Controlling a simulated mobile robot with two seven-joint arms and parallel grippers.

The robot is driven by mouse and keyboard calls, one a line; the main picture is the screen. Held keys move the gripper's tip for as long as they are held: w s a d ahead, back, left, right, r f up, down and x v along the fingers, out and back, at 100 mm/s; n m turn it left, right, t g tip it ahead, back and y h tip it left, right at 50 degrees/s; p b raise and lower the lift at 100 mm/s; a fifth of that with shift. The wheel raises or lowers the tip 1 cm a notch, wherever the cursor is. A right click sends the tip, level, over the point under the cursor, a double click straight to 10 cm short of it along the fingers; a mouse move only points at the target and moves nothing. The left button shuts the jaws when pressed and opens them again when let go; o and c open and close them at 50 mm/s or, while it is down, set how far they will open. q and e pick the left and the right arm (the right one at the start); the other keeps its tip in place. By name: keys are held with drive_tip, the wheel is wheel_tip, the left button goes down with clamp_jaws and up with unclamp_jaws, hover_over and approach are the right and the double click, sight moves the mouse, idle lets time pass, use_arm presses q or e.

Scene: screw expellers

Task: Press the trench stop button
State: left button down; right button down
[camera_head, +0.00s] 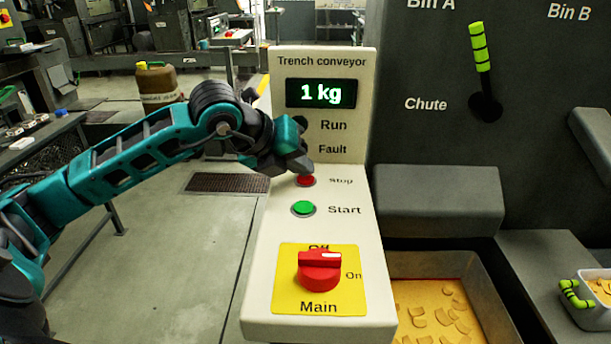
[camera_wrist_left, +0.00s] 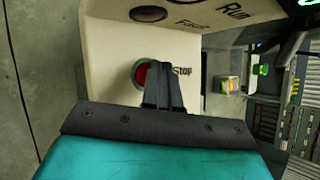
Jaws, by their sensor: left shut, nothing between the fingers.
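The trench conveyor panel (camera_head: 350,215) is a cream box with a green display reading "1 kg". Its red Stop button (camera_head: 306,181) sits above the green Start button (camera_head: 303,208). My left gripper (camera_head: 303,168) is shut and empty, with its fingertips right at the Stop button's upper edge in the head view. In the left wrist view the shut fingers (camera_wrist_left: 162,75) partly cover the right side of the red Stop button (camera_wrist_left: 145,74). I cannot tell whether they touch it. The Run lamp is partly hidden by my arm and the Fault lamp is hidden behind the gripper. My right gripper is not in view.
A red Main switch (camera_head: 319,272) on a yellow plate stands low on the panel. A dark machine with a green-handled lever (camera_head: 480,48) is at the right. A tray (camera_head: 505,315) of yellowish pieces lies below it. Open floor is left of the panel.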

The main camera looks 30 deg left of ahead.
sight(300, 179)
use_arm(q)
drive_tip(key=shift+r, duration=0.55)
drive_tip(key=shift+r+p, duration=1.9)
drive_tip(key=shift+r, duration=0.65)
